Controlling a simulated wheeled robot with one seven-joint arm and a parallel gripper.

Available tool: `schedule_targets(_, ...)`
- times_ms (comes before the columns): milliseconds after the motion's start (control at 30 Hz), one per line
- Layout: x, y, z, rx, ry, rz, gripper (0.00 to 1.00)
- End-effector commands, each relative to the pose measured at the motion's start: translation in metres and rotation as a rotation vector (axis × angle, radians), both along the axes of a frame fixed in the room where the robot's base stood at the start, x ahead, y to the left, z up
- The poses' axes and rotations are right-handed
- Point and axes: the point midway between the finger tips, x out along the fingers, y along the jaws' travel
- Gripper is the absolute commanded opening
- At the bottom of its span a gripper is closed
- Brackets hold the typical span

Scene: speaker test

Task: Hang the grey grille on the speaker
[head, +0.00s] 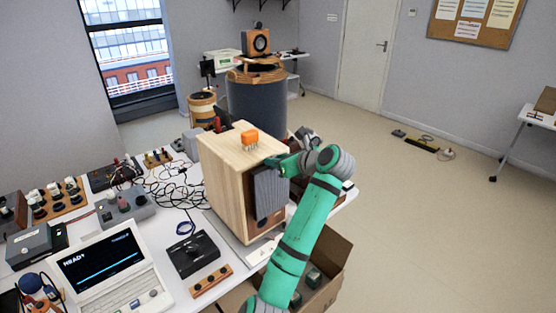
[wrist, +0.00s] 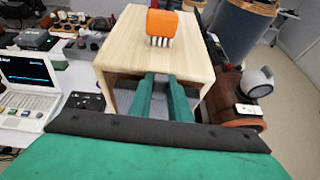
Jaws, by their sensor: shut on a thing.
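The speaker (head: 228,180) is a pale wooden box standing upright at the table's right end. In the wrist view the speaker's top (wrist: 150,45) lies straight ahead. The grey grille (head: 269,192) is a ribbed panel held upright in front of the speaker's front face, covering part of it. Whether it touches the face I cannot tell. My gripper (head: 283,164) is shut on the grille's upper edge. In the wrist view my green fingers (wrist: 162,92) point toward the speaker, and most of the grille is hidden below them.
An orange brush-like block (head: 249,138) sits on the speaker's top. A laptop (head: 108,266), a black box (head: 191,254) and cables (head: 165,185) lie to the left on the white table. An open cardboard box (head: 331,277) stands below my arm. The floor to the right is mostly clear.

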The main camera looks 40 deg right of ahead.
Motion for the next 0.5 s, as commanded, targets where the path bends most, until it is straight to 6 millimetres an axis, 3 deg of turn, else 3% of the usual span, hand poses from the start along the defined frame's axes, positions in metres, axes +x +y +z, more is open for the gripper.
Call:
schedule_targets(200,0.004,0.007,0.001,-0.003,-0.001,0.007,0.00)
schedule_targets(500,-0.003,-0.004,0.000,-0.002,-0.001,-0.008,0.00)
